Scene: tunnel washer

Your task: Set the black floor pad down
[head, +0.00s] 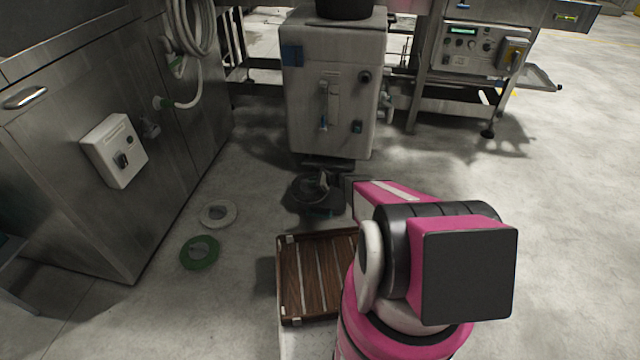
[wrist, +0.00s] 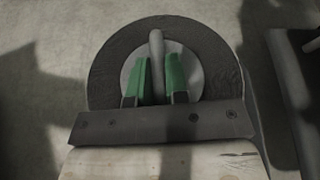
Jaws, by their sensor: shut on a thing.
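The black floor pad (wrist: 108,62) is a dark round ring with a lighter grey middle, filling the upper centre of the wrist view. It also shows in the head view as a dark disc (head: 303,188) in front of the pale cabinet, beyond my arm. My gripper (wrist: 158,65) has green fingers, shut on the grey upright piece at the pad's middle. The lower part of the pad is hidden behind a dark bar with screws. I cannot tell whether the pad touches the floor.
A white ring pad (head: 218,214) and a green ring pad (head: 199,252) lie on the floor at left. A slatted wooden tray (head: 290,279) is nearer, partly behind my arm. The pale cabinet (head: 334,90) stands beyond. Open concrete floor lies at right.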

